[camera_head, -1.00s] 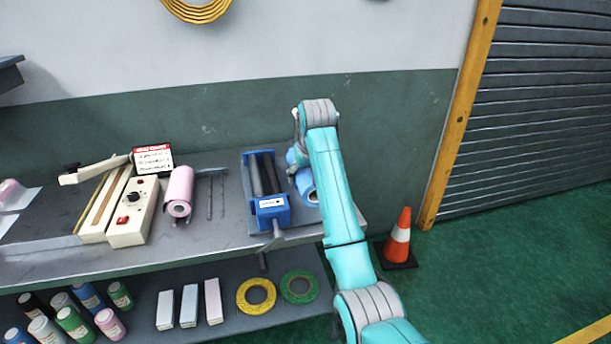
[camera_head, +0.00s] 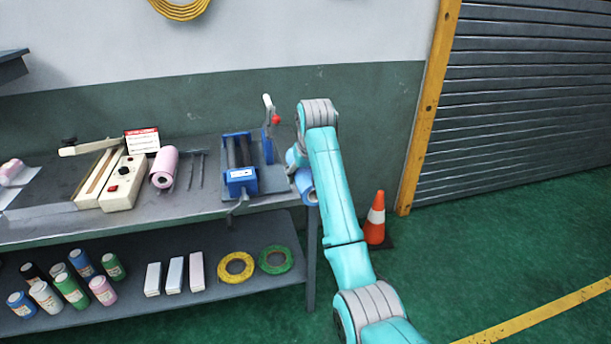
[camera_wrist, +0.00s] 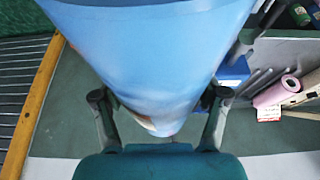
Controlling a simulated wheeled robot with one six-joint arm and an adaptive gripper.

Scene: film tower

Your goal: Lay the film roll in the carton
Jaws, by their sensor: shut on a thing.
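The blue film roll (camera_head: 305,184) is held at the right end of the bench, beside the blue roller stand and partly behind my arm. In the wrist view the film roll (camera_wrist: 160,50) fills the upper middle, between the two fingers. My gripper (camera_wrist: 160,96) is shut on the roll, with one finger on each side. In the head view my arm mostly hides the gripper. I cannot make out a carton in either view.
A blue stand with dark rollers and a crank (camera_head: 240,177) is just left of the roll. The pink roll (camera_head: 163,167) and white sealer (camera_head: 127,182) are further left on the bench (camera_head: 100,228). An orange cone (camera_head: 375,220) stands on open green floor at right.

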